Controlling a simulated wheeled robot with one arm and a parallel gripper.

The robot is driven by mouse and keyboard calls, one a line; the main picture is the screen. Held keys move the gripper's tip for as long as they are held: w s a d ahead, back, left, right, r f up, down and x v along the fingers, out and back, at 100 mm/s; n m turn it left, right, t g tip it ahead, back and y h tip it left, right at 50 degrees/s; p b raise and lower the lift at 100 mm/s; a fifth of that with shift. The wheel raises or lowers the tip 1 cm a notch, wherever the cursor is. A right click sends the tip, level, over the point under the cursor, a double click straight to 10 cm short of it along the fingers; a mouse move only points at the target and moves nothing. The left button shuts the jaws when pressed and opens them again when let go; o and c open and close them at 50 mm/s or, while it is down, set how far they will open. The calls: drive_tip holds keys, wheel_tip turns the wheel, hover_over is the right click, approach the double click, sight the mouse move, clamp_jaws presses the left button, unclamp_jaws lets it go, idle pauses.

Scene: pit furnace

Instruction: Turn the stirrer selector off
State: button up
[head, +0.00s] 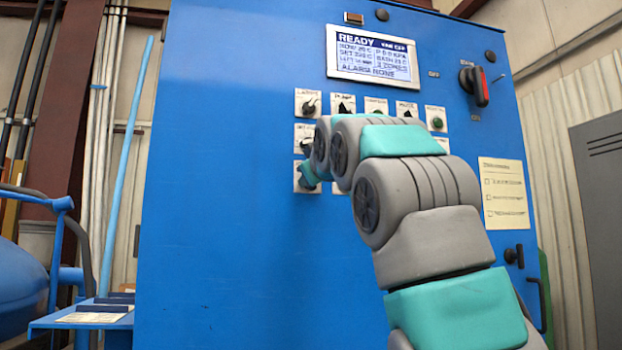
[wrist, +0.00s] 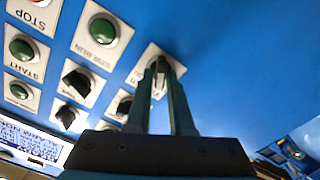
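A black selector knob (wrist: 161,74) on a white label plate shows in the wrist view between the fingertips of my gripper (wrist: 161,80). The two teal fingers are close together, one on each side of the knob, and appear shut on it. The plate's text is mostly hidden by the fingers. In the head view my gripper (head: 307,172) is at the lower left of the blue control panel's (head: 230,240) controls. My wrist hides much of the lower rows there. I cannot read the knob's setting.
In the wrist view a green button (wrist: 103,31) and another black selector (wrist: 76,82) sit nearby. In the head view, a display (head: 372,54) reading READY is above, and a red-handled switch (head: 474,87) is at the upper right. The panel's left side is clear.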

drive_tip(key=o, duration=0.3)
drive_tip(key=shift+o, duration=0.2)
drive_tip(key=shift+s, duration=0.1)
drive_tip(key=b+v, duration=0.3)
drive_tip(key=v, duration=0.4)
drive_tip(key=shift+s, duration=0.3)
drive_tip(key=shift+d, duration=0.15)
